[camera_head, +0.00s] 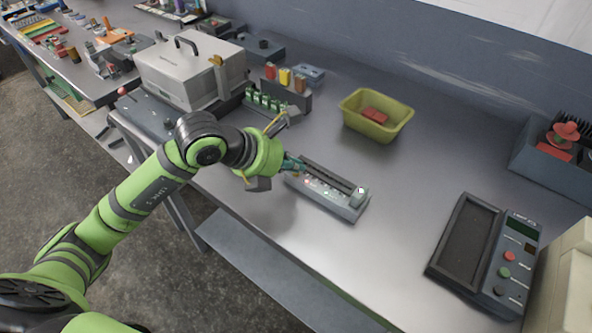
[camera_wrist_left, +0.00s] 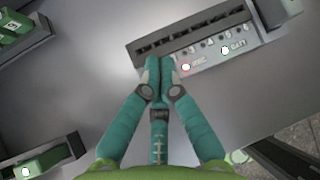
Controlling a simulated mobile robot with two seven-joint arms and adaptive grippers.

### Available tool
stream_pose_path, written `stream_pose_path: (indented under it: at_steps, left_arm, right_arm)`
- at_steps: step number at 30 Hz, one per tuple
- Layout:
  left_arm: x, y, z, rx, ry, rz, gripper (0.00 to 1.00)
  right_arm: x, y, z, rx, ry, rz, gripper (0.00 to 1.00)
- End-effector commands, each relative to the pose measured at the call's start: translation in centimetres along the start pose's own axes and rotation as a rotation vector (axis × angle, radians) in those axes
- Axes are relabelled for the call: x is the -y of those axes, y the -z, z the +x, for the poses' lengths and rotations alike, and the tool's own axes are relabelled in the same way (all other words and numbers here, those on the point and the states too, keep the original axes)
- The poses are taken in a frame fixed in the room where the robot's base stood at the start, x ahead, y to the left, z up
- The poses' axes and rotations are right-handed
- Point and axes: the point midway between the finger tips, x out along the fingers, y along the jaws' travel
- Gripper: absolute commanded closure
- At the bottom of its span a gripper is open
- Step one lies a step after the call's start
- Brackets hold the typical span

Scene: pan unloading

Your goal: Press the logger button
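My left gripper (camera_head: 294,164) is at the left end of a long grey slotted unit (camera_head: 342,205) on the steel bench. In the left wrist view its teal fingers (camera_wrist_left: 160,62) are together, with nothing seen between them. A dark device (camera_head: 512,262) with a display and red and green buttons stands at right. Its label is too small to read, so I cannot tell which unit is the logger. My right gripper is not in view.
A yellow-green bin (camera_head: 352,105) with red blocks stands behind the slotted unit. A silver case (camera_head: 175,75) and a rack of green modules (camera_head: 265,102) are at the back left. A grey bin (camera_head: 530,160) stands at right. The bench between the unit and the buttoned device is clear.

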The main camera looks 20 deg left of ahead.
Motion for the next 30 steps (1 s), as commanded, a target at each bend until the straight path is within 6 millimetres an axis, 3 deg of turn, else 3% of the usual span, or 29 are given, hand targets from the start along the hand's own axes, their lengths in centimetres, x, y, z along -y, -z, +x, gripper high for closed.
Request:
stream_pose_path:
  at_steps: [30]
  left_arm:
    - [0.8, -2.0, -2.1, 0.001, -0.001, 0.001, 1.0]
  right_arm:
    - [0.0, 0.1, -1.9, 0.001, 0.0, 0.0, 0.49]
